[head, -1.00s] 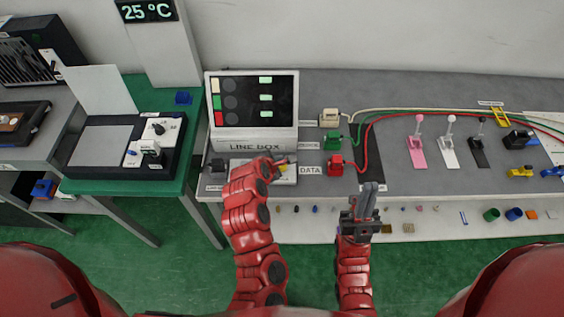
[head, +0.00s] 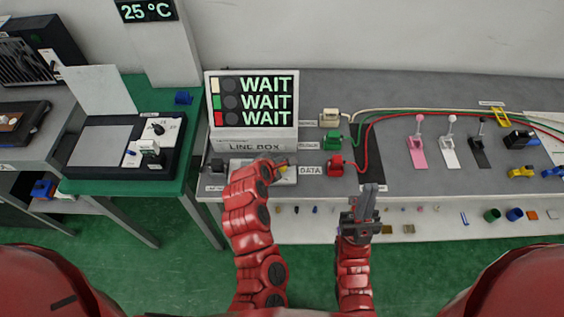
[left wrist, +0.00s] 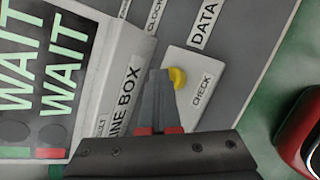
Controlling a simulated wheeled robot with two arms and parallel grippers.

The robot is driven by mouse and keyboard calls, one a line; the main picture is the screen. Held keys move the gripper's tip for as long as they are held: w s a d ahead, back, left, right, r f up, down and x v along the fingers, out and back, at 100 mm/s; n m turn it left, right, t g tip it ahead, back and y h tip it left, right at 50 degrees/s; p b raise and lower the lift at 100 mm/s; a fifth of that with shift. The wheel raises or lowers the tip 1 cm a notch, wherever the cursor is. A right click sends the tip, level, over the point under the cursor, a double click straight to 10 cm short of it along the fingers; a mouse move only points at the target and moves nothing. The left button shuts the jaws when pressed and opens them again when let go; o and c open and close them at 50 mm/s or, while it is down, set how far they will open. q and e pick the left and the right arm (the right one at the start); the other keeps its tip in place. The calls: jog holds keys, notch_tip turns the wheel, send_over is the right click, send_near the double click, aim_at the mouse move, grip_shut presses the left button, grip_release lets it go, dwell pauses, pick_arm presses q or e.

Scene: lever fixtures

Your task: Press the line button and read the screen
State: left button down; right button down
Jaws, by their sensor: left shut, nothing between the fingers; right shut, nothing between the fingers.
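The line box screen (head: 253,101) shows three rows, each reading WAIT in pale green, beside a white, a green and a red swatch with dark discs. The screen (left wrist: 45,80) also shows in the left wrist view. A yellow button (left wrist: 178,78) sits on a white plate marked CHECK (left wrist: 200,88). My left gripper (left wrist: 160,75) is shut and empty, its tips right beside or on the button; I cannot tell if they touch. In the head view my left gripper (head: 281,163) is over that plate. My right gripper (head: 369,190) is shut and empty in front of the table edge.
White, green (head: 333,141) and red (head: 336,165) connectors with cables lie right of the box, by a DATA label (head: 310,170). Pink, white and black levers (head: 480,130) stand further right. A lower shelf (head: 440,228) holds small parts. A green table (head: 190,110) is at the left.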

pick_arm(q)
jog(key=shift+r+p, duration=0.9)
jog(key=shift+r, duration=0.15)
notch_tip(320, 180, up, 5)
jog(key=p, duration=0.4)
dwell(0.5)
